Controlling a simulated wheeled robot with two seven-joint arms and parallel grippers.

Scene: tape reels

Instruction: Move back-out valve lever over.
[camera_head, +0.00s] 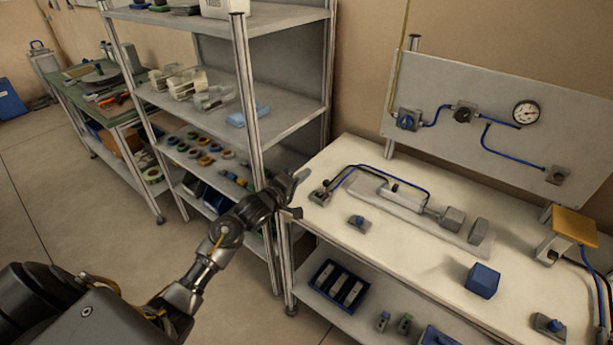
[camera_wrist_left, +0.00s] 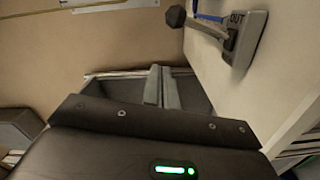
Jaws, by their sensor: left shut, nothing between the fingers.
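The valve with the lever is a small grey block (camera_head: 319,197) at the left end of the white bench. In the left wrist view the lever's dark knob (camera_wrist_left: 176,16) sits on a grey arm, and the base plate (camera_wrist_left: 247,40) is marked "OUT". My left gripper (camera_head: 298,180) is shut and empty. It is just left of the valve in the head view, apart from the lever. In the left wrist view its closed fingers (camera_wrist_left: 161,88) point below and left of the lever. My right gripper is not in view.
On the white bench (camera_head: 405,262) stand a metal cylinder fixture (camera_head: 388,197), a blue cube (camera_head: 483,280) and small blue-knobbed blocks. A grey panel (camera_head: 480,95) with a gauge stands behind. A shelf rack (camera_head: 243,90) is close left of the bench, near my left arm.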

